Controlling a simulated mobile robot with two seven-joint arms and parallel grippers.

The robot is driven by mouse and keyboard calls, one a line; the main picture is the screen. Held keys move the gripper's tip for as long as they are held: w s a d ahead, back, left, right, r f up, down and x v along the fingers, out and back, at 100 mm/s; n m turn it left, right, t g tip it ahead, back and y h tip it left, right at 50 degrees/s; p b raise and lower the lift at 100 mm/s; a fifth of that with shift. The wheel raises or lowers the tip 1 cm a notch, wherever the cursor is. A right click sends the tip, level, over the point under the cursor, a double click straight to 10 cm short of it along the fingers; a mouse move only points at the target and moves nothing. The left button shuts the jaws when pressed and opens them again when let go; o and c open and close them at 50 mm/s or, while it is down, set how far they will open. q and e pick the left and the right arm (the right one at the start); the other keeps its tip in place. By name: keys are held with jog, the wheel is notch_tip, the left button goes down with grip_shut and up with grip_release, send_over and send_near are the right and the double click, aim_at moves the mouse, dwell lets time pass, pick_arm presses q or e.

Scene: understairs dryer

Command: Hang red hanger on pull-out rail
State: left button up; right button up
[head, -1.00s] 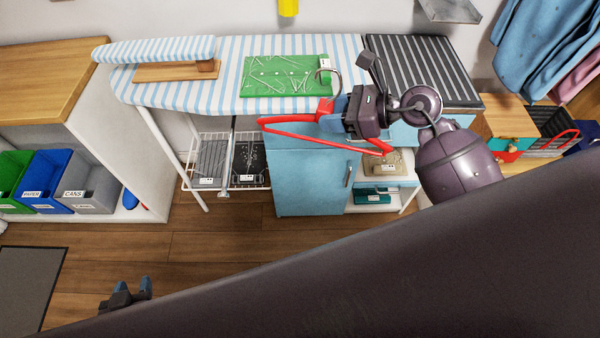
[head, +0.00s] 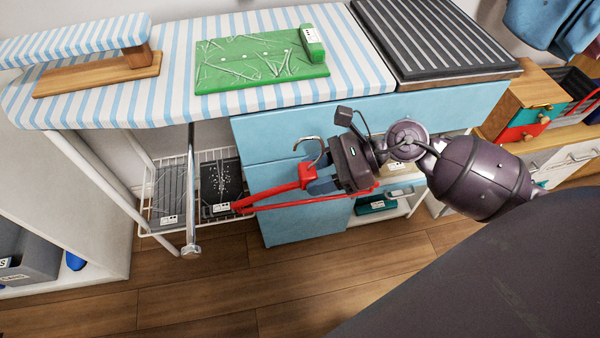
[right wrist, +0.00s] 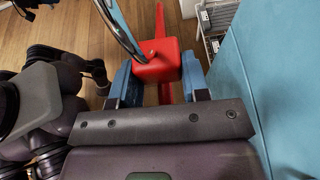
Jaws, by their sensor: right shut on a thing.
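The red hanger (head: 285,190) is held by its neck block in my right gripper (head: 318,181), which is shut on it. Its metal hook (head: 310,150) points up, and its arms extend to the left and back under the gripper. The pull-out rail (head: 190,190), a silver bar, sticks out from under the ironing board to the left of the hanger. The hanger is apart from the rail, with its left tip nearest. In the right wrist view the red block (right wrist: 154,66) sits between the blue fingertips, with the hook (right wrist: 118,28) above.
A blue cabinet (head: 290,225) stands close behind the hanger. A wire basket (head: 152,228) with dark packets hangs behind the rail. The striped ironing board (head: 170,90), bearing a green board (head: 260,62), overhangs above. Floor (head: 215,285) in front is clear.

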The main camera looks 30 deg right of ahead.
aim_at(313, 201)
jog(key=shift+n, duration=0.3)
notch_tip(313, 201, down, 6)
jog(key=b, duration=0.2)
jog(key=shift+a+r+b, duration=0.15)
jog(key=shift+b, duration=0.15)
pick_arm(q)
jog(key=f, duration=0.3)
jog(key=shift+s+d, duration=0.2)
jog(key=shift+s, duration=0.05)
jog(key=shift+w+r, duration=0.1)
jog(key=shift+r, duration=0.1)
pick_arm(e)
jog(key=shift+w+r, duration=0.1)
jog(key=shift+r, duration=0.15)
jog(key=shift+w+a, duration=0.1)
jog(key=shift+a, duration=0.25)
jog(key=a+r+p+x, duration=0.1)
jog(key=r+p+x, duration=0.1)
jog(key=x, duration=0.7)
jog(key=r+p+x, duration=0.2)
jog(key=x, duration=0.8)
jog(key=shift+a+p, duration=0.35)
jog(key=shift+a, duration=0.15)
pick_arm(q)
jog(key=shift+s+a+r+n+g, duration=0.3)
jog(key=shift+s+a+n+g, duration=0.15)
jog(key=shift+s, duration=0.25)
pick_arm(e)
jog(key=o, duration=1)
